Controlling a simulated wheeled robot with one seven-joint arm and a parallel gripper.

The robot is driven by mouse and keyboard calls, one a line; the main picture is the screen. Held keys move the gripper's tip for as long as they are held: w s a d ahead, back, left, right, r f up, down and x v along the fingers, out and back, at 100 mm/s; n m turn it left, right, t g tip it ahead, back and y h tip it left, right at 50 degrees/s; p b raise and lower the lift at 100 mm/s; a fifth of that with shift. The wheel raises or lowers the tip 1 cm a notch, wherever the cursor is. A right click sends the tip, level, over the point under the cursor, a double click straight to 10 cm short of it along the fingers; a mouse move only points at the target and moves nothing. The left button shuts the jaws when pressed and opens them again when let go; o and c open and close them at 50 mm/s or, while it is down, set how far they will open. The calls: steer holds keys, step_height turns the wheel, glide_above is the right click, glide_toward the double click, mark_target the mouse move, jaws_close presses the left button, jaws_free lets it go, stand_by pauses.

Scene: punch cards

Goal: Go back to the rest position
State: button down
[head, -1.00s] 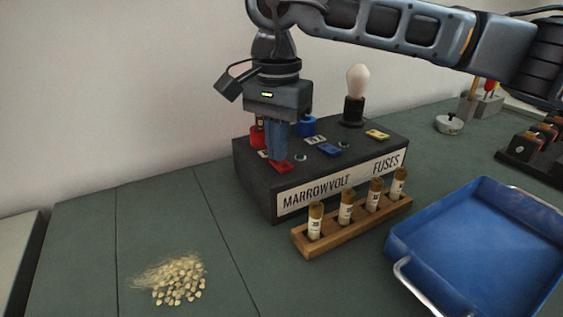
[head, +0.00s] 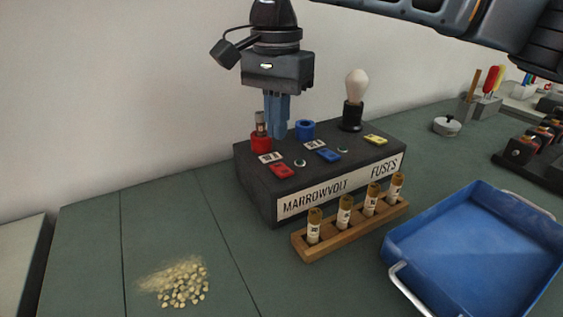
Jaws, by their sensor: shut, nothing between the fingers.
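My gripper (head: 277,135) is in the head view, pointing down above the back left part of the dark fuse box (head: 250,172) labelled "MARROWVOLT FUSES". Its blue fingers are shut and empty, apart from the box top as far as I can see. A fuse (head: 261,122) stands upright in the red socket (head: 260,142), just left of the fingers. The blue socket (head: 305,129) is right of the fingers. A pale bulb (head: 357,86) stands in a black holder at the back of the box. My arm reaches in from the upper right.
A wooden rack (head: 330,244) with several fuses stands before the box. A blue tray (head: 470,240) lies at the right. A pile of pale bits (head: 182,284) lies at the front left. A lidded pot (head: 446,126) and dark equipment (head: 530,150) are at the right.

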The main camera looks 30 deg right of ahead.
steer(key=shift+r, duration=0.7)
